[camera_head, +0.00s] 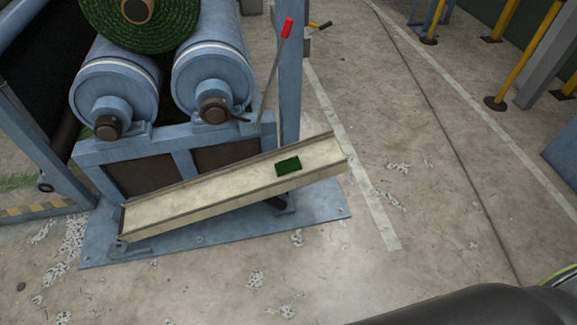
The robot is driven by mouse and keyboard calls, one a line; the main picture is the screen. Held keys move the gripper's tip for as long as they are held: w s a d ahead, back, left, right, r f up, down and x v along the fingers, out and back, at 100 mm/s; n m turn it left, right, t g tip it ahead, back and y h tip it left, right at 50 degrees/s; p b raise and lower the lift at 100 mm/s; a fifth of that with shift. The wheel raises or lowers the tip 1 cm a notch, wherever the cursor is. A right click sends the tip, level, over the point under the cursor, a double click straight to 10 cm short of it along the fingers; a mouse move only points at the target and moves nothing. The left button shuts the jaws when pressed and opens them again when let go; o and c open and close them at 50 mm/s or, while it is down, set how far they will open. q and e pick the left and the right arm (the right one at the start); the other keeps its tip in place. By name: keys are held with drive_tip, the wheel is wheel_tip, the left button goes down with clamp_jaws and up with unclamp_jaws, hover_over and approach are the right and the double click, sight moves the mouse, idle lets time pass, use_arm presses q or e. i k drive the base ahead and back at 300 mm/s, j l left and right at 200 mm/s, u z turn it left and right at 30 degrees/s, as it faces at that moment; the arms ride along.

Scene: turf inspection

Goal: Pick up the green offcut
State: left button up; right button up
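The green offcut (288,165) is a small dark green rectangle of turf. It lies flat on the pale sloping tray (200,198), towards the tray's right end. The tray is fixed along the front of the blue roller machine and has low raised edges. Neither of my grippers shows in this view, so nothing of mine is near the offcut.
Two blue rollers (115,88) with a green turf roll (142,22) above them stand behind the tray. Yellow posts (523,55) stand at the upper right. The concrete floor (440,200) right of the tray is mostly clear.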

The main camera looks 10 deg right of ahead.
sight(287, 166)
drive_tip(key=i+z, duration=0.4)
drive_tip(key=i+j+z, duration=0.6)
drive_tip(key=i+z, duration=0.15)
drive_tip(key=i, duration=0.15)
